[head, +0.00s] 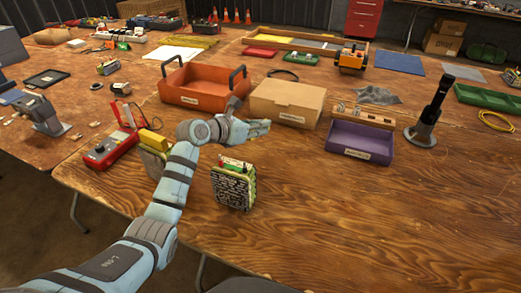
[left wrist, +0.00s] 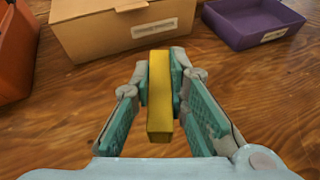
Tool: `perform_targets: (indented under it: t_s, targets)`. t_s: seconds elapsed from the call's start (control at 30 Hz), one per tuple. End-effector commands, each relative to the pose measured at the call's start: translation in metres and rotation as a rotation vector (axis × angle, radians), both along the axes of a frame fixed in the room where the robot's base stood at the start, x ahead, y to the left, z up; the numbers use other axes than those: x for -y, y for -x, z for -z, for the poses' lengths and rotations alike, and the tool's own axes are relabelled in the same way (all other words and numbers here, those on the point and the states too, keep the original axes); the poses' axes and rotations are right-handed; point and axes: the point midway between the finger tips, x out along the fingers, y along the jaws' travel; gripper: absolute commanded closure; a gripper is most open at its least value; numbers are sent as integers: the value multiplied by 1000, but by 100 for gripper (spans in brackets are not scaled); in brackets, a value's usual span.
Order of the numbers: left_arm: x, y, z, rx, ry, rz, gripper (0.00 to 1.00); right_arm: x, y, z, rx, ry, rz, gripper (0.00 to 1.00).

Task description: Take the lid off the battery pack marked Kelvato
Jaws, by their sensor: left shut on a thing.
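My left gripper (head: 262,127) is shut on a yellow lid-like bar (left wrist: 159,95), which shows between its fingers in the left wrist view. It is held above the table in front of the cardboard box (head: 288,101). A dark battery pack (head: 234,190) with printed lines stands upright below the gripper in the head view. Its top shows green, red and pale parts and no yellow cover. Another pack (head: 152,164) with a yellow top (head: 153,141) stands behind my left forearm, partly hidden. I cannot read the name on either pack. My right gripper is not in view.
An orange crate (head: 196,101) with dark handles and a purple tray (head: 359,141) flank the cardboard box. A red meter (head: 105,150) lies left of my arm, and a black upright tool (head: 429,112) stands at right. The table's front right is clear.

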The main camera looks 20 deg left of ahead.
Motion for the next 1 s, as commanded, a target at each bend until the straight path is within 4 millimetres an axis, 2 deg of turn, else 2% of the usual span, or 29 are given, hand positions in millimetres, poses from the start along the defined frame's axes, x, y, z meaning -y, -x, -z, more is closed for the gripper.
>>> perform_targets:
  t_s: [0.3,0.43,0.67,0.7,0.8,1.0]
  targets:
    - [-1,0,61,-1,0,0,100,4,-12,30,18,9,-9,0]
    - [-1,0,59,1,-1,-1,100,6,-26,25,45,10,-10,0]
    - [-1,0,61,0,0,-1,100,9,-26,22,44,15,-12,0]
    - [-1,0,61,1,0,-2,79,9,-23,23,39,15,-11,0]
    - [-1,0,61,1,0,-1,65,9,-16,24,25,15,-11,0]
    - [-1,0,61,1,0,-1,65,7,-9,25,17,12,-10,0]
